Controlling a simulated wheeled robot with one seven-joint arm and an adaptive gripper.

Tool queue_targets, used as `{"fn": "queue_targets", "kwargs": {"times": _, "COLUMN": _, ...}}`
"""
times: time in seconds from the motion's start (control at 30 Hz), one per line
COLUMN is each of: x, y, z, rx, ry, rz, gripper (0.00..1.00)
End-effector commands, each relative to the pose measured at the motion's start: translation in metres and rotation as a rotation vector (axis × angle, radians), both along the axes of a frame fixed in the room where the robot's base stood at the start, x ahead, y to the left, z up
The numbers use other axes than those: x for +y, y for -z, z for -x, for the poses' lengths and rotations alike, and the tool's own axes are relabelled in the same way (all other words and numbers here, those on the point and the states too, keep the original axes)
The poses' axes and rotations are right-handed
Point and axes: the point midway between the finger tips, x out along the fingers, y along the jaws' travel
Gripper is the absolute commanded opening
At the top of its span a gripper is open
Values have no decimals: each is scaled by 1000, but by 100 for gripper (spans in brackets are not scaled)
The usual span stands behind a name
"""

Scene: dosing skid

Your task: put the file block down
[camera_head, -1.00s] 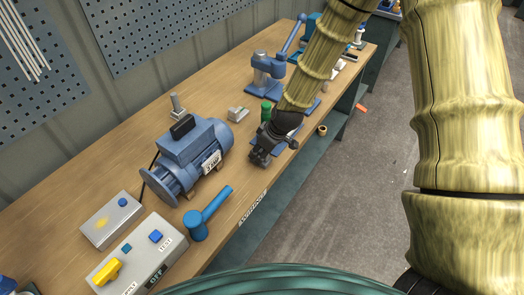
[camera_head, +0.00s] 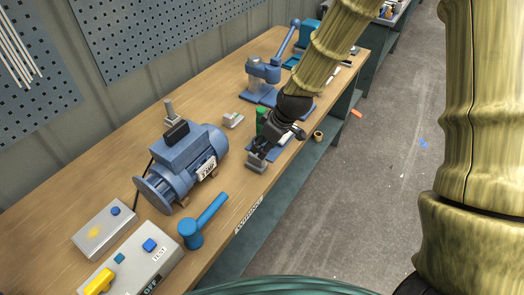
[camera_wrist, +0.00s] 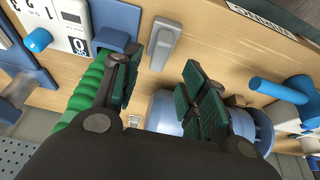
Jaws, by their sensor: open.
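A small grey block (camera_head: 257,162), which I take to be the file block, rests on the wooden workbench (camera_head: 223,172) near its front edge, right of the blue motor. My gripper (camera_head: 270,148) is just above and beside it. In the wrist view the block (camera_wrist: 165,43) lies flat on the wood, nearer the left finger than the right. The fingers with green pads (camera_wrist: 168,68) are spread apart, with nothing held between them. Whether the left finger touches the block I cannot tell.
The blue motor (camera_head: 182,162) stands left of my gripper. A green handled object (camera_wrist: 85,95) is close beside the left finger. A blue lever handle (camera_head: 204,220) and a grey switch box (camera_head: 133,268) are nearer me. A blue press (camera_head: 262,75) stands farther back.

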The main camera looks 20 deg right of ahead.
Motion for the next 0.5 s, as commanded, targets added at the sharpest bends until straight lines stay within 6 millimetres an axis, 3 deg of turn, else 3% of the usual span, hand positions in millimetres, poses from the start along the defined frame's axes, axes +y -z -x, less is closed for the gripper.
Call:
{"fn": "queue_targets", "kwargs": {"times": 0.3, "x": -7, "y": -29, "z": 9, "rx": -2, "ry": 1, "rz": -1, "gripper": 43}}
{"fn": "queue_targets", "kwargs": {"times": 0.5, "x": -10, "y": -37, "z": 13, "rx": 0, "ry": 0, "rz": 0, "gripper": 43}}
